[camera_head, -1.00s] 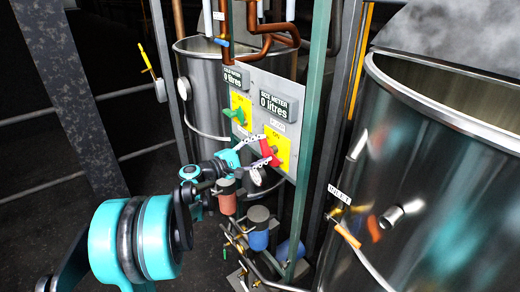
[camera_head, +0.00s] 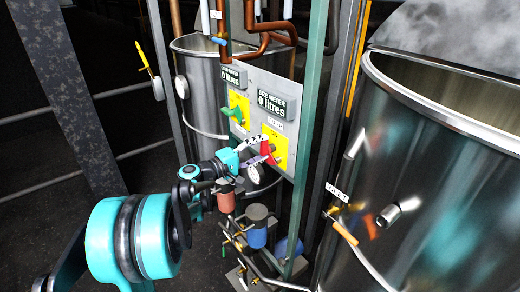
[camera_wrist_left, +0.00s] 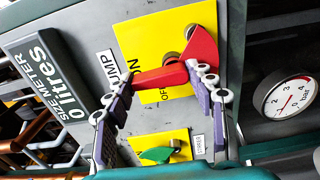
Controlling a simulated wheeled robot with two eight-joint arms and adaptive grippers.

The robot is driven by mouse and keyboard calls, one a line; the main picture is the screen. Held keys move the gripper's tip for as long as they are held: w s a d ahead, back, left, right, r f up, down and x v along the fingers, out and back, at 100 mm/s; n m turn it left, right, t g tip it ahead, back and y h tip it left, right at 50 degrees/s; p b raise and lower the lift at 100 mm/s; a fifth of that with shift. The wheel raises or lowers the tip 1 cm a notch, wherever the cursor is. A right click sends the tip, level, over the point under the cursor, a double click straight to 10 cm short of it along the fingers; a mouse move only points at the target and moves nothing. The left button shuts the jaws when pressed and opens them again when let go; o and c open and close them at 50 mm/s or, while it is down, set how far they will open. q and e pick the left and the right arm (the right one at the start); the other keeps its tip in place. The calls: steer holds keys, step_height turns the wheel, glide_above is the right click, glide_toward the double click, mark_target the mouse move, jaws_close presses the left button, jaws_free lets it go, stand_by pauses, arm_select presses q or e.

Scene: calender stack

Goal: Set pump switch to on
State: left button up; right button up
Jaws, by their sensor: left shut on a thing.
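The red pump switch handle (camera_head: 266,147) sits on a yellow plate (camera_head: 279,140) on the grey panel. In the left wrist view the red handle (camera_wrist_left: 200,47) runs across the yellow plate (camera_wrist_left: 150,35), which carries ON and OFF lettering. A label ending in "UMP" (camera_wrist_left: 108,67) stands beside the plate. My left gripper (camera_head: 267,149) is at this switch, its fingers on both sides of the red handle and shut on it. The left wrist view also shows the gripper (camera_wrist_left: 168,75) with the handle between its fingers. My right gripper is not in view.
A green switch (camera_head: 232,112) on its own yellow plate is close by on the panel. Size meters (camera_head: 273,104) read 0 litres. A pressure gauge (camera_wrist_left: 287,96) is near the gripper. Steel tanks (camera_head: 440,170) and copper pipes (camera_head: 265,28) surround the panel.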

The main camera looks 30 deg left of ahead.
arm_select(q)
steer(key=o, duration=1.2)
steer(key=shift+c, duration=0.2)
steer(key=v, duration=1.2)
steer(key=shift+f, duration=0.1)
